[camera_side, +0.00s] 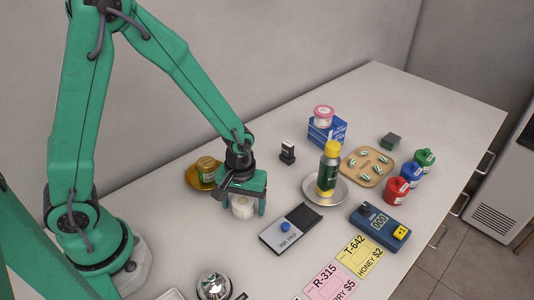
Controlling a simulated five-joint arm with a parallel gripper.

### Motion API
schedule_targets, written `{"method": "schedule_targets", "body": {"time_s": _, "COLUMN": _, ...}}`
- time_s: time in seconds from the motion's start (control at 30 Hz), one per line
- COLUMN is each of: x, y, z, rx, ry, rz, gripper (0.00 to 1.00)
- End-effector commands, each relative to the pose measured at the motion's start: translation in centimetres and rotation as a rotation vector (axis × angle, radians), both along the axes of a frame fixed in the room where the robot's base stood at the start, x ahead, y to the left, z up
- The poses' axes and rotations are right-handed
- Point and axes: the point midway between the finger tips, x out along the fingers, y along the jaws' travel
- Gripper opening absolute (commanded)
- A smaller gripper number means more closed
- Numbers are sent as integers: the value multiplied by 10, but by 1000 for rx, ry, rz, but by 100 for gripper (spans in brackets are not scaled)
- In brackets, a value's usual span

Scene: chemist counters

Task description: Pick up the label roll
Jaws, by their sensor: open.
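The label roll (243,209) is a small white roll on the pale counter (190,245), left of the middle of the side view. My green gripper (243,211) is directly over it, pointing down, with one finger on each side of the roll. The jaws are open. The top of the roll is partly hidden under the gripper body. I cannot tell whether either finger touches the roll.
An orange dish with a jar (205,169) sits close behind-left of my gripper. An ink pad (290,229) lies just right. A plate with a yellow-capped bottle (328,170) stands farther right. A silver bell (213,286) and price cards (328,282) are in front.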

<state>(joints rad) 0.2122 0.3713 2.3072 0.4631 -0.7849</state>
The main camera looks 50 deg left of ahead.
Motion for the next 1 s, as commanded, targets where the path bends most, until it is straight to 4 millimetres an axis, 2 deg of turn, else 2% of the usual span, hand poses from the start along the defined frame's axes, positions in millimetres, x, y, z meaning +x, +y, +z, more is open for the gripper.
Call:
{"method": "schedule_targets", "body": {"time_s": 0.33, "x": 0, "y": 0, "z": 0, "rx": 0, "ry": 0, "rz": 0, "gripper": 76}}
{"method": "schedule_targets", "body": {"time_s": 0.37, "x": 0, "y": 0, "z": 0, "rx": 0, "ry": 0, "rz": 0, "gripper": 72}}
{"method": "schedule_targets", "body": {"time_s": 0.6, "x": 0, "y": 0, "z": 0, "rx": 0, "ry": 0, "rz": 0, "gripper": 27}}
{"method": "schedule_targets", "body": {"time_s": 1.0, "x": 0, "y": 0, "z": 3, "rx": 0, "ry": -1, "rz": 0, "gripper": 26}}
